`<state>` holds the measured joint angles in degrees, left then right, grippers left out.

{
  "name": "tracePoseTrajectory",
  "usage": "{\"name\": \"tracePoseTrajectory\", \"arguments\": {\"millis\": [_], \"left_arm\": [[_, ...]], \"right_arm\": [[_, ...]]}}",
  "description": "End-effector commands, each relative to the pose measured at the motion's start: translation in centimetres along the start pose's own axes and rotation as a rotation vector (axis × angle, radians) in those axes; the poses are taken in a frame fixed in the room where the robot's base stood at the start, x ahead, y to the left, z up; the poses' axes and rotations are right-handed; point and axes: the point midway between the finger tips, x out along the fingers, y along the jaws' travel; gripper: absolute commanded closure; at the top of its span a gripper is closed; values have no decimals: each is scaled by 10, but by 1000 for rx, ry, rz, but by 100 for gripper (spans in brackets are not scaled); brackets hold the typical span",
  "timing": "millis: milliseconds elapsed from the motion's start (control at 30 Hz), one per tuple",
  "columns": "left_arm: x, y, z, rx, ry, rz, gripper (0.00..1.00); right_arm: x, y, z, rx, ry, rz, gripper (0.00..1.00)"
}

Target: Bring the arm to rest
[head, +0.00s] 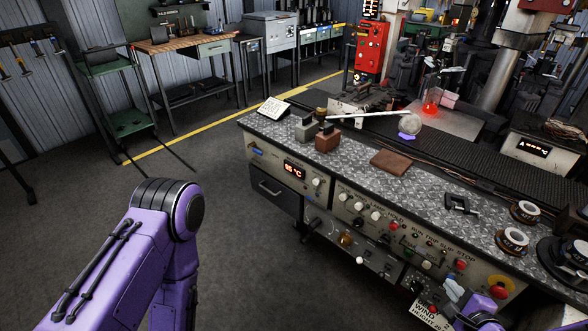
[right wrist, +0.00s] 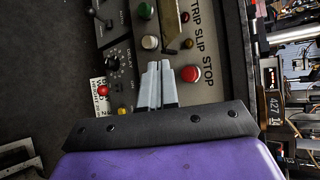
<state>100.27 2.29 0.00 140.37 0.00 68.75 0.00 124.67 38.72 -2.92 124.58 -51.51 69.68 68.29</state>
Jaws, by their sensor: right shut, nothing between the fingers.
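My right gripper (head: 453,290) shows at the lower right of the head view, low in front of the workbench's control panel. Its pale grey fingers are shut together with nothing between them. In the right wrist view the shut fingers (right wrist: 156,84) point at the panel, between a white button and a red button (right wrist: 190,74). I cannot tell whether they touch the panel. My left arm (head: 150,250) is bent at the left of the head view, and its gripper is out of the picture.
The workbench (head: 345,180) has a metal top with a brown block (head: 391,162), a black clamp (head: 461,204) and round spools (head: 513,240). Knobs and buttons cover its front panel. A red cabinet (head: 372,45) stands behind. The floor (head: 250,230) left of the bench is clear.

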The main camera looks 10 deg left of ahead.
Motion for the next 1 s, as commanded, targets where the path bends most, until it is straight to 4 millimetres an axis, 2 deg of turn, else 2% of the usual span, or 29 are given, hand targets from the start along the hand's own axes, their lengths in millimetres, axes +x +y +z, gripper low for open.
{"name": "tracePoseTrajectory", "arguments": {"millis": [167, 267, 333, 367, 467, 500, 600, 700, 800, 900, 1000], "left_arm": [[0, 0, 0, 0, 0, 0, 100], [0, 0, 0, 0, 0, 0, 100], [0, 0, 0, 0, 0, 0, 100], [0, 0, 0, 0, 0, 0, 100], [0, 0, 0, 0, 0, 0, 100], [0, 0, 0, 0, 0, 0, 100], [0, 0, 0, 0, 0, 0, 100], [0, 0, 0, 0, 0, 0, 100], [0, 0, 0, 0, 0, 0, 100], [0, 0, 0, 0, 0, 0, 100], [0, 0, 0, 0, 0, 0, 100]], "right_arm": [[0, 0, 0, -27, 0, 0, 100], [-1, 2, -6, -160, 33, 10, 100], [-8, 12, -13, -301, 103, 60, 100], [-12, 23, -14, -380, 131, 105, 100], [-44, 85, -19, -691, 190, 356, 100], [-61, 110, -21, -806, 194, 466, 100], [-109, 164, -27, -1034, 171, 712, 100], [-153, 202, -30, -1163, 134, 889, 100], [-181, 226, -28, -1224, 85, 978, 100], [-191, 238, -26, -1253, 48, 1008, 100], [-192, 240, -27, -1249, 47, 1013, 100]]}}
